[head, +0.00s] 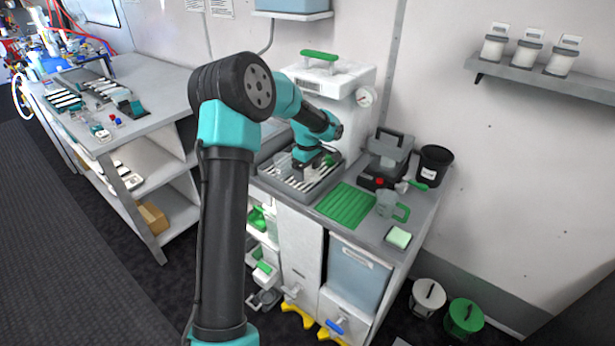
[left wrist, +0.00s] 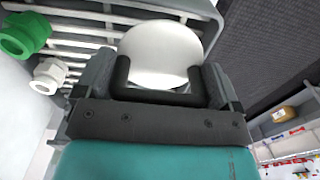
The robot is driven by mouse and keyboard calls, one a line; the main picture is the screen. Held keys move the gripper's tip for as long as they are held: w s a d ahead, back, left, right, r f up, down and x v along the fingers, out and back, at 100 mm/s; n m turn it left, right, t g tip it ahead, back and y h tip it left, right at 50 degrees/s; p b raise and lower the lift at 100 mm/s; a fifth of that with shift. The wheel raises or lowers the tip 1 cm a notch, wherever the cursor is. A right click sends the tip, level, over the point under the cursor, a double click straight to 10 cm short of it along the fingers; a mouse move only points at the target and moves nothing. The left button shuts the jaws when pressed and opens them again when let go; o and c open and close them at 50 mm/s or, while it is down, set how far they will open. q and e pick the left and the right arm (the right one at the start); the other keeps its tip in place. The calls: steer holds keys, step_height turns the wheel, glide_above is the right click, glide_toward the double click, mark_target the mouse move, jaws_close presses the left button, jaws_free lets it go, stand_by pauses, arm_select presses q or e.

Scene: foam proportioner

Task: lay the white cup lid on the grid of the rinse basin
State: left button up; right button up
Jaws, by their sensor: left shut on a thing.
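The white cup lid (left wrist: 160,52) is a smooth round white piece between the dark fingers of my left gripper (left wrist: 160,85) in the left wrist view. The gripper is shut on it. In the head view my left gripper (head: 306,168) points down over the rinse basin (head: 263,176), and its arm comes in from the lower left. The basin's pale slatted grid (head: 300,184) lies below the gripper; the grid bars (left wrist: 85,43) also show behind the lid in the left wrist view. I cannot tell whether the lid touches the grid. My right gripper is out of view.
A white machine with a gauge (head: 366,97) stands behind the basin. A green mat (head: 345,205), a grey jug (head: 388,204) and a black bin (head: 433,165) are to the right.

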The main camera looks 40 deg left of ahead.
mark_target(308, 172)
arm_select(q)
steer(key=shift+w+a, duration=0.2)
steer(key=shift+w, duration=0.05)
steer(key=shift+f, duration=1.8)
steer(key=shift+f, duration=0.1)
steer(key=o, duration=0.7)
steer(key=shift+c, duration=0.2)
step_height(308, 172, up, 12)
steer(key=shift+r, duration=0.1)
